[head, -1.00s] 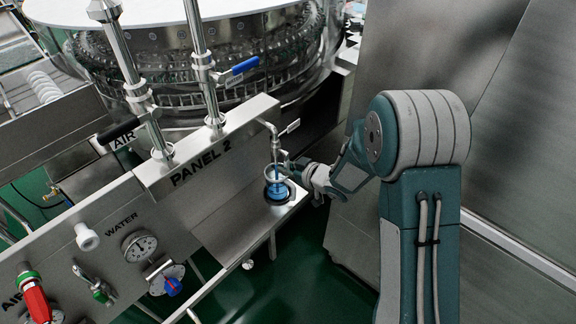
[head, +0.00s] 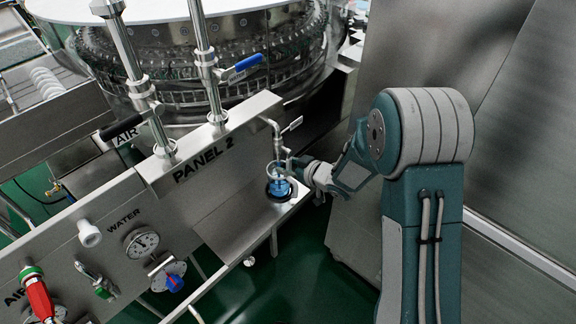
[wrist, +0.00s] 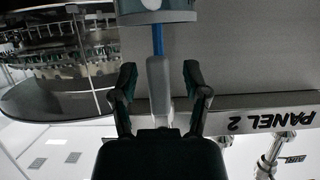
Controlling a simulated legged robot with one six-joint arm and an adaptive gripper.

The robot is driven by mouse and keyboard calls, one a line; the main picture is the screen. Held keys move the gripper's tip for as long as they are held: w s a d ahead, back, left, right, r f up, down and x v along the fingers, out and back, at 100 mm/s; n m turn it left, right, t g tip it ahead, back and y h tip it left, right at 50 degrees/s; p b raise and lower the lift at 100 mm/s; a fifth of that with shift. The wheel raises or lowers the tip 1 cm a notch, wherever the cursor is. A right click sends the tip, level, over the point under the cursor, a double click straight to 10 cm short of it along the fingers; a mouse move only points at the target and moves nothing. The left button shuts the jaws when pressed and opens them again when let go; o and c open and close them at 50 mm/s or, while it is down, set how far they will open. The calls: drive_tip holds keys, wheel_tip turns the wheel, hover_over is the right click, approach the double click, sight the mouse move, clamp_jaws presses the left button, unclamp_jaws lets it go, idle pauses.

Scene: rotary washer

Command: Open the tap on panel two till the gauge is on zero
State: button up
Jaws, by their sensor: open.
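Panel two (head: 208,160) is a steel panel with a dark "PANEL 2" label, which shows upside down in the wrist view (wrist: 278,119). A thin bent pipe with a small tap (head: 284,153) stands at its right end, above a clear and blue vessel (head: 279,187) on a dark ring. My gripper (head: 292,166) is beside this tap. In the wrist view my gripper (wrist: 160,86) is open, with one finger on each side of a pale grey lever-like piece (wrist: 159,80). No gauge reading for the tap is legible.
A round dial (head: 141,242) is under the WATER label, and a red-handled valve (head: 39,298) is at lower left. A steel wall (head: 440,50) stands right of my arm. Green floor is open below.

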drive_tip(key=v, duration=1.1)
drive_tip(key=shift+s+d, duration=0.3)
drive_tip(key=shift+r, duration=0.1)
drive_tip(key=s+d+r+m+t+h, duration=0.35)
drive_tip(key=d+r+m+h, duration=0.25)
drive_tip(key=d+r+h, duration=0.65)
drive_tip(key=s+r+m+g+y, duration=0.1)
drive_tip(key=s+r+m+g, duration=0.1)
drive_tip(key=s, duration=0.8)
drive_tip(key=s+r+m+g, duration=0.2)
drive_tip(key=s+g, duration=0.2)
drive_tip(key=s, duration=0.6)
drive_tip(key=shift+a+r+y, duration=0.25)
drive_tip(key=shift+a+y, duration=0.1)
drive_tip(key=shift+a, duration=0.05)
